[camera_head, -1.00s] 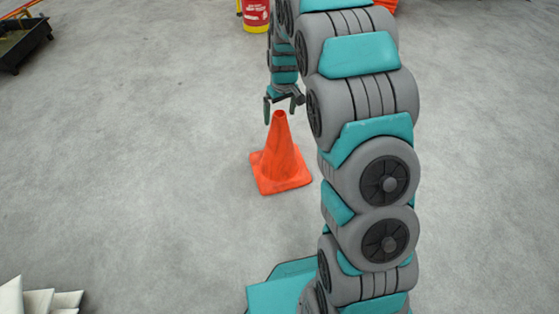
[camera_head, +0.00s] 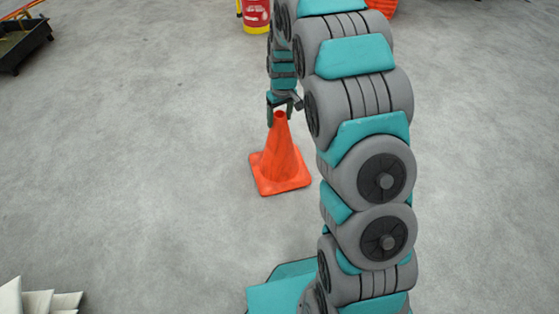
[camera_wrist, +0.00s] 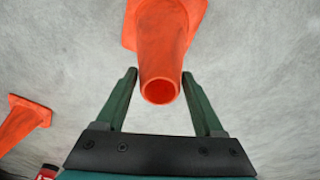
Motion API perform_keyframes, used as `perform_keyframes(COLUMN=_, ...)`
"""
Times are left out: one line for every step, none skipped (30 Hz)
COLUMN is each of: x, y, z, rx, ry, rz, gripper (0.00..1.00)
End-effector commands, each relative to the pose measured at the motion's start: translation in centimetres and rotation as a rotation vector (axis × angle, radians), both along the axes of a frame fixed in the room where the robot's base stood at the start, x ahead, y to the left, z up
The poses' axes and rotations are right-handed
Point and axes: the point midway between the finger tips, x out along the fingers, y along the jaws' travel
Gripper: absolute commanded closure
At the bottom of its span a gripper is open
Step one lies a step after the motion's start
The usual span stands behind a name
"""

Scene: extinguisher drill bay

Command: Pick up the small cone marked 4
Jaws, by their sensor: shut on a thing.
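An orange cone (camera_head: 281,165) stands upright on the grey floor in the middle of the head view, its square base flat. No number shows on its visible sides. My gripper (camera_head: 279,112) is at the cone's narrow top. In the wrist view the two green fingers of my gripper (camera_wrist: 160,74) lie on either side of the upper part of the cone (camera_wrist: 163,40), shut on it. The open round top of the cone points toward the wrist camera.
Another orange cone (camera_wrist: 20,122) is at the left of the wrist view. A red and yellow container (camera_head: 256,15) stands at the back. A dark trough (camera_head: 22,42) is at the far left and white pieces (camera_head: 38,299) lie at the near left. The floor between is clear.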

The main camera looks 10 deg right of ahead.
Motion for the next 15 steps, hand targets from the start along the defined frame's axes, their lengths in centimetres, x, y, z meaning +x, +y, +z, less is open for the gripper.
perform_keyframes(x=-0.02, y=0.02, z=0.00, rx=0.000, ry=0.000, rz=0.000, gripper=0.75)
perform_keyframes(x=-0.01, y=0.02, z=0.00, rx=0.000, ry=0.000, rz=0.000, gripper=0.79)
perform_keyframes(x=-0.02, y=0.03, z=0.00, rx=0.000, ry=0.000, rz=0.000, gripper=0.83)
perform_keyframes(x=-0.02, y=0.03, z=0.00, rx=0.000, ry=0.000, rz=0.000, gripper=0.87)
perform_keyframes(x=-0.02, y=0.03, z=0.00, rx=0.000, ry=0.000, rz=0.000, gripper=0.90)
perform_keyframes(x=-0.02, y=0.03, z=0.00, rx=0.001, ry=0.000, rz=0.000, gripper=0.94)
perform_keyframes(x=-0.01, y=0.03, z=0.01, rx=0.000, ry=0.000, rz=0.000, gripper=0.98)
perform_keyframes(x=-0.01, y=0.03, z=0.01, rx=0.000, ry=0.000, rz=0.000, gripper=1.00)
perform_keyframes(x=-0.02, y=0.03, z=0.01, rx=0.000, ry=0.000, rz=0.000, gripper=1.00)
perform_keyframes(x=-0.02, y=0.03, z=0.01, rx=0.000, ry=0.000, rz=0.000, gripper=1.00)
perform_keyframes(x=-0.02, y=0.03, z=0.01, rx=0.000, ry=0.000, rz=0.000, gripper=1.00)
perform_keyframes(x=-0.02, y=0.03, z=0.01, rx=0.000, ry=0.000, rz=0.000, gripper=1.00)
perform_keyframes(x=-0.02, y=0.03, z=0.01, rx=0.000, ry=0.000, rz=0.000, gripper=1.00)
perform_keyframes(x=-0.02, y=0.03, z=0.01, rx=0.000, ry=0.000, rz=0.000, gripper=1.00)
perform_keyframes(x=-0.02, y=0.03, z=0.01, rx=0.000, ry=0.000, rz=0.000, gripper=1.00)
